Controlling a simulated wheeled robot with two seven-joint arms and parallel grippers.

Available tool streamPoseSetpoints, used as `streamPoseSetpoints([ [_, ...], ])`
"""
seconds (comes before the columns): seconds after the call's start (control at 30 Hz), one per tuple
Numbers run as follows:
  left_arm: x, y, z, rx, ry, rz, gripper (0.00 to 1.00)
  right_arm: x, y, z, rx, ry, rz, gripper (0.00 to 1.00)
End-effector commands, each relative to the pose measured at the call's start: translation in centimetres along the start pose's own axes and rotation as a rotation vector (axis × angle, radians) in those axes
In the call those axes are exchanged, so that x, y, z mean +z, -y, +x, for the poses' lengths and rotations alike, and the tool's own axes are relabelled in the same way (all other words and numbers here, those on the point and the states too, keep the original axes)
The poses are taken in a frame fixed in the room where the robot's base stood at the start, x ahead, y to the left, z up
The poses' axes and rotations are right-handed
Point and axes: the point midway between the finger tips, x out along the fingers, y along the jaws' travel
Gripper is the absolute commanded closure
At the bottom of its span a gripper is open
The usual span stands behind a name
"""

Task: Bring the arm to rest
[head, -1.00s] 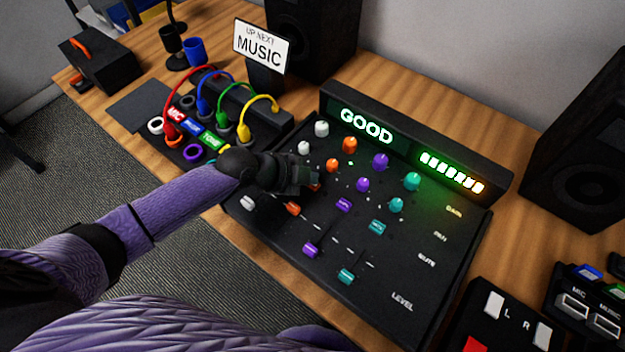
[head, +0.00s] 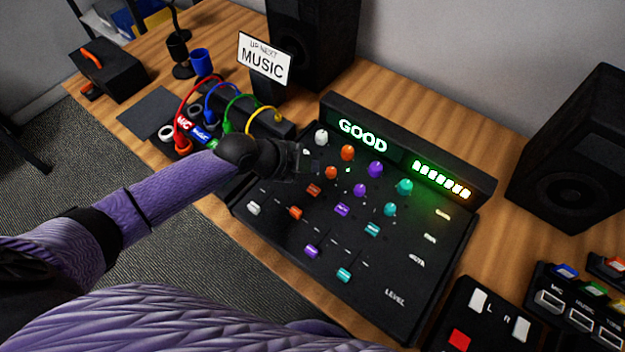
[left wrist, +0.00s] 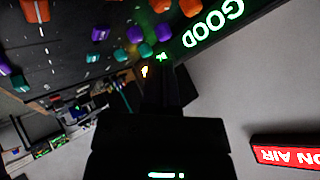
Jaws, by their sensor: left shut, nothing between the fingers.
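My left gripper (head: 306,160) is shut and empty. In the head view it hangs over the upper left part of the mixer (head: 400,290), beside the white and orange knobs. The left wrist view shows the dark gripper body (left wrist: 160,140) in the middle, with the mixer's knobs (left wrist: 103,33) along the top left. The mixer's display (head: 362,135) reads GOOD and its level meter (head: 440,180) is lit green to orange. My right gripper is not in view.
A cable block (head: 265,125) with red, blue, green and yellow cables stands left of the mixer, partly behind my arm. A MUSIC sign (head: 264,60), speakers (head: 575,150), a blue cup (head: 201,62) and a dark case (head: 108,72) stand around. A L/R button box (head: 485,320) is at lower right.

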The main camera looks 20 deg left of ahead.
Motion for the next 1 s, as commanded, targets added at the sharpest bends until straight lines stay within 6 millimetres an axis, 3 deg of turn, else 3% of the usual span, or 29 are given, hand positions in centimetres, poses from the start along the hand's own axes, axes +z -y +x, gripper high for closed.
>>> streamPoseSetpoints([
  [0.4, -0.2, -0.3, 0.1, 0.007, -0.002, -0.007, 1.0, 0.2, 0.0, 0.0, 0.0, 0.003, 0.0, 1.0],
  [0.47, -1.1, -1.7, 0.2, 0.032, -0.008, -0.039, 1.0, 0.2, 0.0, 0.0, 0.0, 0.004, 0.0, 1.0],
  [0.57, -3.7, -5.9, 0.1, 0.101, 0.001, -0.172, 1.0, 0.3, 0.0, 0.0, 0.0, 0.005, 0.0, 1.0],
  [0.7, -5.3, -10.2, -1.8, 0.131, 0.103, -0.434, 1.0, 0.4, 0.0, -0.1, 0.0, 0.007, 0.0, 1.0],
  [0.83, -4.9, -12.7, -4.3, 0.099, 0.241, -0.686, 1.0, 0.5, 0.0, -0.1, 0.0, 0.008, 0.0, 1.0],
  [1.0, -3.0, -15.6, -8.8, 0.003, 0.464, -1.027, 1.0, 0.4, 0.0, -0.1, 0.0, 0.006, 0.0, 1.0],
])
